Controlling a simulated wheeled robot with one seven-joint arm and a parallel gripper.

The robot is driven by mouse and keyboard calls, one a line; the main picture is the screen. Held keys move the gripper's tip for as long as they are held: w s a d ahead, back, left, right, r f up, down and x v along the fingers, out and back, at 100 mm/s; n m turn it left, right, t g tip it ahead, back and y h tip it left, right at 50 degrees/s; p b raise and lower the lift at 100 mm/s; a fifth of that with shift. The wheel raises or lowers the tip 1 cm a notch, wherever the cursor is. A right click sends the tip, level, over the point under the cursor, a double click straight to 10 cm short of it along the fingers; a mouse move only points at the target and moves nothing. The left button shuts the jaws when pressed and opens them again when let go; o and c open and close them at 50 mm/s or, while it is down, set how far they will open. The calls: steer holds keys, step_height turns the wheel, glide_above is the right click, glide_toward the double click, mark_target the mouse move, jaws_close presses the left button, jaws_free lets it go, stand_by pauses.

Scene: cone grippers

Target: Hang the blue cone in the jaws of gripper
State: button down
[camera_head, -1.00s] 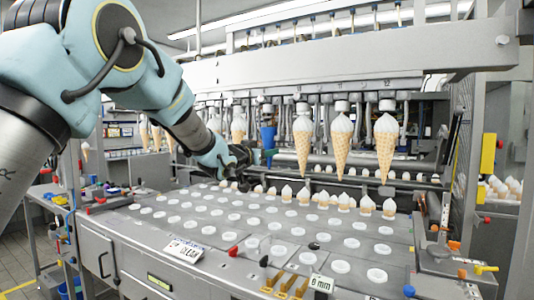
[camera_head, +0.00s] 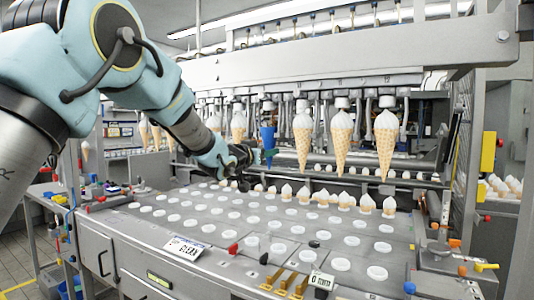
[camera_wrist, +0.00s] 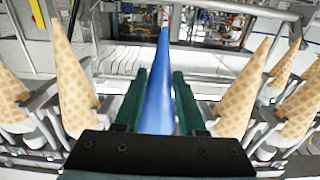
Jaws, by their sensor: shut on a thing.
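The blue cone (camera_head: 268,136) hangs point down in the row of hanging cones, under a holder (camera_head: 268,106) of the overhead rack. My gripper (camera_head: 263,154) reaches in from the left and is at the cone's lower part. In the wrist view the blue cone (camera_wrist: 158,90) lies between my two green fingers (camera_wrist: 157,100), which are shut on it, with its point toward the top of the picture. The cone's wide end is hidden there by my gripper's black body. I cannot tell whether the rack's jaws grip the cone's top.
Waffle cones with white tops hang on both sides, one close to the left (camera_head: 238,124) and one to the right (camera_head: 303,138). They flank my fingers closely in the wrist view (camera_wrist: 72,85). Below is a grey table (camera_head: 215,215) with white round cups and a row of small cones.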

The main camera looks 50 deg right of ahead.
steer(key=shift+c, duration=0.5)
jaws_free()
steer(key=b+v, duration=0.3)
steer(key=v, duration=0.6)
stand_by(0.9)
steer(key=shift+w, duration=0.1)
stand_by(0.7)
